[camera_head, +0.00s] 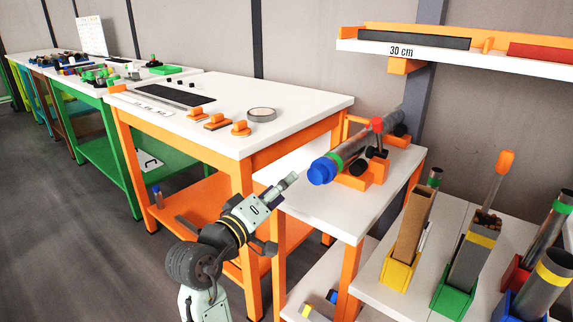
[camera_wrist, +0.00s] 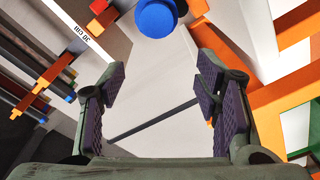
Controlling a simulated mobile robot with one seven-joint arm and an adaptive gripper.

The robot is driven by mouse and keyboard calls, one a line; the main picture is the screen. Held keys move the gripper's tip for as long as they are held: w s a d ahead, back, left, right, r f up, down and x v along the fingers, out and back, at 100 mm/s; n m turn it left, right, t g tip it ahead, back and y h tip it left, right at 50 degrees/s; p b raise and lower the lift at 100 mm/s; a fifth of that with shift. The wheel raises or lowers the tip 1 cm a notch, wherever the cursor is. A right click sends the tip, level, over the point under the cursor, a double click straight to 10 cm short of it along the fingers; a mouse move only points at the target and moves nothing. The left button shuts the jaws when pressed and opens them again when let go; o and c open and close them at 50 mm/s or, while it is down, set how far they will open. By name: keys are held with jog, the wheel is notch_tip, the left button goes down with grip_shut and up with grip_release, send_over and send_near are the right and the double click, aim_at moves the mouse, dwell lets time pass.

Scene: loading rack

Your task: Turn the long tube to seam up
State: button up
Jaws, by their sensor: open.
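The long tube (camera_head: 358,144) is a grey cylinder with a blue cap (camera_head: 321,171), a green band and a red band. It lies tilted on an orange cradle (camera_head: 374,172) with black rollers on a small white table. In the wrist view the blue cap (camera_wrist: 157,18) shows at the top middle, beyond the fingertips. My gripper (camera_head: 291,180) is at the small table's left edge, left of and a little below the blue cap. In the wrist view my gripper (camera_wrist: 160,85) is open, with nothing between its dark pads. I cannot make out the tube's seam.
A larger white table (camera_head: 290,100) with orange legs stands behind, holding a tape roll (camera_head: 261,115) and orange blocks. A shelf marked 30 cm (camera_head: 460,60) hangs above. The small table's front is clear.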

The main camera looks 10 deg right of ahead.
aim_at(315, 178)
jog(key=shift+g+h, duration=0.5)
jog(key=shift+g, duration=0.4)
jog(key=x, duration=0.4)
jog(key=s+p+x, duration=0.1)
jog(key=x, duration=0.3)
jog(key=d+f+x, duration=0.1)
jog(key=x, duration=0.3)
jog(key=shift+s+f+p, duration=0.1)
jog(key=shift+s+p, duration=0.15)
jog(key=shift+p, duration=0.15)
jog(key=c, duration=1.2)
